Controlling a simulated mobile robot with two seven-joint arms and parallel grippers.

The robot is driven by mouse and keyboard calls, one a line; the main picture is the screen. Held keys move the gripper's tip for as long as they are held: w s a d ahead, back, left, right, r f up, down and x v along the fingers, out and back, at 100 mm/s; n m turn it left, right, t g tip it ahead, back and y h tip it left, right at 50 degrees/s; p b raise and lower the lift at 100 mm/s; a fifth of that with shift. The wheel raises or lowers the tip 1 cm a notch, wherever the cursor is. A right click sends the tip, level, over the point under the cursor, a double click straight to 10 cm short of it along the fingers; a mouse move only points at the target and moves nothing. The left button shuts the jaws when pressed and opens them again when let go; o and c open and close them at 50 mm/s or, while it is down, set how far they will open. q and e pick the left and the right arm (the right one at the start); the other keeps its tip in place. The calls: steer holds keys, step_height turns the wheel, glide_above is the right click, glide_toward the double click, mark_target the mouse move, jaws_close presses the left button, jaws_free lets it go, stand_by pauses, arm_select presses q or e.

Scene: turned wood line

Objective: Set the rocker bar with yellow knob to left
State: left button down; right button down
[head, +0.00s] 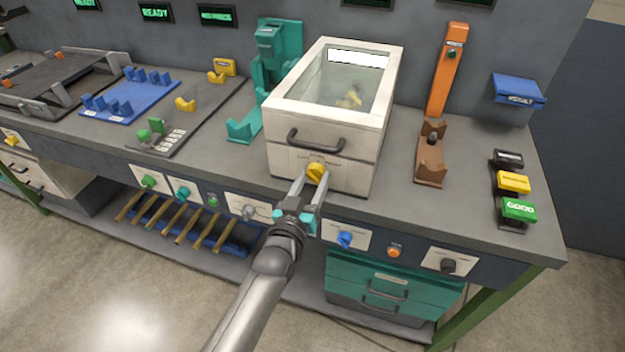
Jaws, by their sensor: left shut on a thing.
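The yellow knob (317,172) sits on the front face of the white box with the glass top (390,105), below its dark handle. My left gripper (312,181) reaches up to it from below, with its two fingers on either side of the knob, shut on it. The fingers partly cover the knob and its label plate, so I cannot tell which way the rocker bar points. My right gripper is not in view.
A blue knob (345,239), an orange button (393,252) and a black knob (447,265) line the bench's front panel to the right. A grey knob (249,212) is to the left. An orange post (446,70) stands right of the box.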

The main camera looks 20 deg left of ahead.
arm_select(q)
steer(key=shift+c, duration=1.5)
jaws_free()
steer(key=s+p, duration=0.1)
steer(key=s, duration=1.4)
steer(key=shift+a+p, duration=0.25)
steer(key=shift+p, duration=0.1)
steer(key=shift+s, duration=0.1)
